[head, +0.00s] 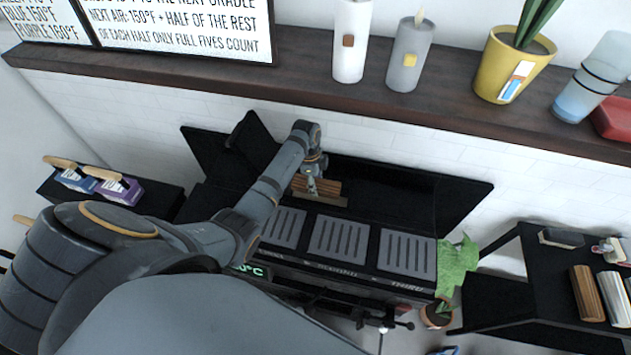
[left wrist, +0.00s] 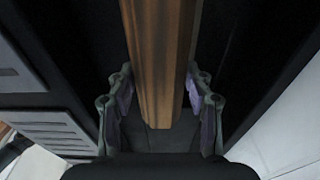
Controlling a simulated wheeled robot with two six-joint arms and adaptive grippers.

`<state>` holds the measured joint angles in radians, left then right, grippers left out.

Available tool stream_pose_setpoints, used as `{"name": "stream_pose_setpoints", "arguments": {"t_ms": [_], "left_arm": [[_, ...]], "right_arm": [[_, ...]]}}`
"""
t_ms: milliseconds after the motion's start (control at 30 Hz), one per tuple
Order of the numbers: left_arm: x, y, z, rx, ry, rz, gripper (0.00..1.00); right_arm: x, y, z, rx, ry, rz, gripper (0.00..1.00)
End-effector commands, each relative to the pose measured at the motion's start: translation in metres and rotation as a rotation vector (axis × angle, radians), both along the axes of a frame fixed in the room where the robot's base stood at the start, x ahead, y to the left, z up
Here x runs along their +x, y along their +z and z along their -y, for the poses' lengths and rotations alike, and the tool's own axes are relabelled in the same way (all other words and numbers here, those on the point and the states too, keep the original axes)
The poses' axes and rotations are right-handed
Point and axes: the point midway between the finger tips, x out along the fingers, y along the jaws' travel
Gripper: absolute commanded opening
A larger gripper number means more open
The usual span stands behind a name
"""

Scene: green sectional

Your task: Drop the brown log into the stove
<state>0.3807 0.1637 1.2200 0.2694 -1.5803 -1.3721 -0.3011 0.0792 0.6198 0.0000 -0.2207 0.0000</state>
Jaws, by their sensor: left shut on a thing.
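The black stove (head: 362,273) stands against the white brick wall, with three grey slotted plates (head: 338,238) on top and dark panels open behind them. My left gripper (head: 312,183) is over the back left part of the stove, shut on the brown log (head: 329,186). In the left wrist view the log (left wrist: 160,60) runs between the two fingers (left wrist: 160,115), with dark surfaces on both sides. I cannot tell whether the log touches the stove. My right gripper is not in view.
A dark shelf (head: 200,85) with candles (head: 409,55) and a yellow plant pot (head: 513,62) runs above the stove. A black side table (head: 540,275) at right holds more logs (head: 586,293). A green plant (head: 457,264) stands beside the stove. Boxes (head: 120,189) sit at left.

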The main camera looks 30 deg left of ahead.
Motion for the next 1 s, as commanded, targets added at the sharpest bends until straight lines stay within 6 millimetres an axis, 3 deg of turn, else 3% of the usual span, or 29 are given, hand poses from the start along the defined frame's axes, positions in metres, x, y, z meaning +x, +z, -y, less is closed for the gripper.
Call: {"name": "stream_pose_setpoints", "arguments": {"t_ms": [233,267,433,767,1000], "left_arm": [[0.000,0.000,0.000,0.000,-0.001,0.001,0.07],[0.000,0.000,0.000,0.000,-0.001,0.001,0.55],[0.000,0.000,0.000,0.000,-0.001,0.001,0.78],[0.000,0.001,0.000,0.000,0.000,0.000,0.78],[0.000,0.041,-0.006,0.002,-0.001,0.004,0.78]], "right_arm": [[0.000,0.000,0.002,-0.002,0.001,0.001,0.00],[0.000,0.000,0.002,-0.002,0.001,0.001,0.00],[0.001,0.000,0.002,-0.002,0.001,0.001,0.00],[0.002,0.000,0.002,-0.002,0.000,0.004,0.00],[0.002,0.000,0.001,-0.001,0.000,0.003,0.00]]}}
